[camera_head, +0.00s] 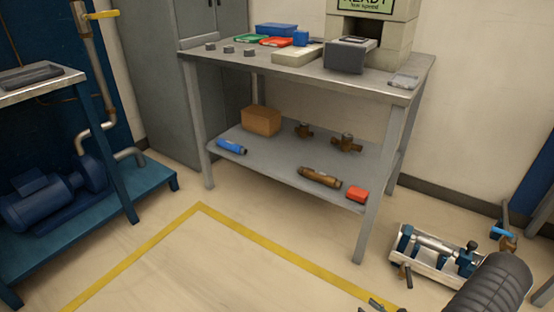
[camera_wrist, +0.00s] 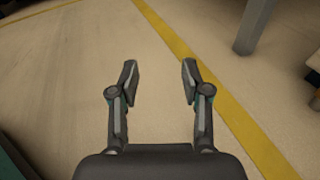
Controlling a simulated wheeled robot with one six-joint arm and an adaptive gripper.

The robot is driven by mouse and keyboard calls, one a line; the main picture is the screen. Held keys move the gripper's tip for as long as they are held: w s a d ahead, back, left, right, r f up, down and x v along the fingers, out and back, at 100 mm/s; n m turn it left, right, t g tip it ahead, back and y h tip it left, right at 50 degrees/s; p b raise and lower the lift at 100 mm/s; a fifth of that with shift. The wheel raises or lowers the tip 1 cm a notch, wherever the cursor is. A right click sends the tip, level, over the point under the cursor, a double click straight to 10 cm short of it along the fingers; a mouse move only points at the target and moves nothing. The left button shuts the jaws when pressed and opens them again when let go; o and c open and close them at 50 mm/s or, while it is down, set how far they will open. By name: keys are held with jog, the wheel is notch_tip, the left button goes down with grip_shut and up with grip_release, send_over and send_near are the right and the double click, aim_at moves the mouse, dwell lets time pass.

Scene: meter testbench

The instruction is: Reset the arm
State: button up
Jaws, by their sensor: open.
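My gripper (camera_wrist: 159,75) shows in the wrist view with its two fingers spread apart and nothing between them. It points down over bare beige floor, just left of a yellow floor line (camera_wrist: 222,97). In the head view a dark ribbed part, apparently of my arm, fills the lower right corner. Small dark pieces at the bottom edge there may be my fingertips, but I cannot tell.
A grey workbench (camera_head: 392,87) holds trays, small parts and a test unit (camera_head: 350,55); its lower shelf (camera_head: 270,168) carries a box and fittings. A blue pump stand (camera_head: 150,190) is at left. A fixture (camera_head: 436,250) lies at right. The floor inside the yellow line is clear.

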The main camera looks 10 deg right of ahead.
jog(key=s+a+r+n+g+h, duration=0.2)
jog(key=s+a+r+n, duration=0.2)
jog(key=r, duration=1.3)
jog(key=s+a+r+n+g+h, duration=0.3)
jog(key=a+r+n, duration=0.7)
jog(key=r+n, duration=0.6)
jog(key=s+a+r+n+g+h, duration=0.2)
jog(key=s+a+r+n, duration=0.3)
jog(key=r, duration=1.5)
jog(key=a+n+g, duration=0.1)
jog(key=a+n, duration=0.2)
jog(key=n, duration=0.3)
jog(key=shift+s+r+h, duration=0.2)
jog(key=shift+s+h, duration=0.15)
jog(key=shift+h, duration=0.05)
jog(key=shift+c, duration=0.5)
